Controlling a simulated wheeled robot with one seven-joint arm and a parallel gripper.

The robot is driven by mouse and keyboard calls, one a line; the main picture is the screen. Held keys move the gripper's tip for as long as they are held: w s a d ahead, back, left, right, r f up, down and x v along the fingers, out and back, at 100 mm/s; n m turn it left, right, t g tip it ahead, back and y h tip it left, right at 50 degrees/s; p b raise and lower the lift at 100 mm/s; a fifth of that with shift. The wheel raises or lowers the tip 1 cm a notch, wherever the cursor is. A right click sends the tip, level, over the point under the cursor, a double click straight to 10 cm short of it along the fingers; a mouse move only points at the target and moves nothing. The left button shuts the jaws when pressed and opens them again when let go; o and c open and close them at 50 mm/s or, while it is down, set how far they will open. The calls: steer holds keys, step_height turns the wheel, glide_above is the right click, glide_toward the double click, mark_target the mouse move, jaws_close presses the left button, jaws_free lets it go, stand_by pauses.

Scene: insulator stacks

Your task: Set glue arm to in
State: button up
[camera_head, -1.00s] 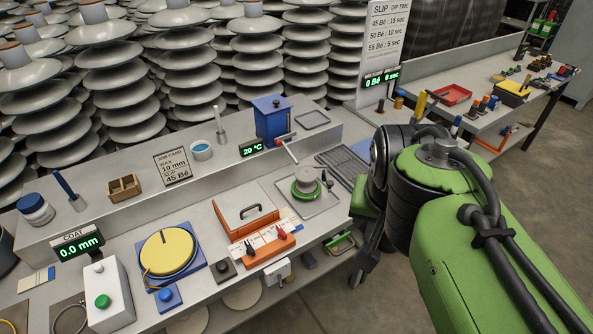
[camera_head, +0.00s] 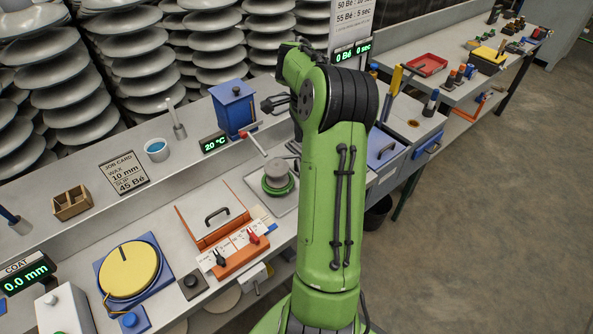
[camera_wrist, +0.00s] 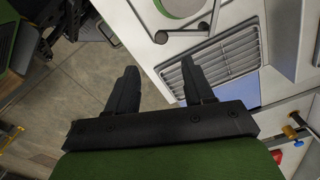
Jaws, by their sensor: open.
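A blue box with a lid (camera_head: 233,107) stands on the back ledge. A thin pale arm with a red part (camera_head: 254,143) reaches from beside it toward a grey insulator on a green base (camera_head: 278,178); I take this as the glue arm, though no label shows. My gripper (camera_head: 266,104) is just right of the blue box, its jaws apart, partly hidden behind my arm. In the wrist view my gripper (camera_wrist: 158,68) is open and empty above the bench edge. A grey rod with a round end (camera_wrist: 165,38) lies beyond the fingertips, near a slotted grille (camera_wrist: 225,57).
An orange-edged panel with a black handle (camera_head: 212,215), a switch block (camera_head: 241,252) and a yellow disc on a blue base (camera_head: 128,270) occupy the front bench. A blue-lidded unit (camera_head: 381,149) stands right of my arm. The floor to the right is open.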

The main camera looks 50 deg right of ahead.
step_height(320, 180, down, 12)
steer(key=shift+w+d+r+b, duration=0.1)
steer(key=shift+w+b, duration=0.05)
steer(key=shift+b, duration=1)
steer(key=shift+c, duration=0.3)
jaws_close()
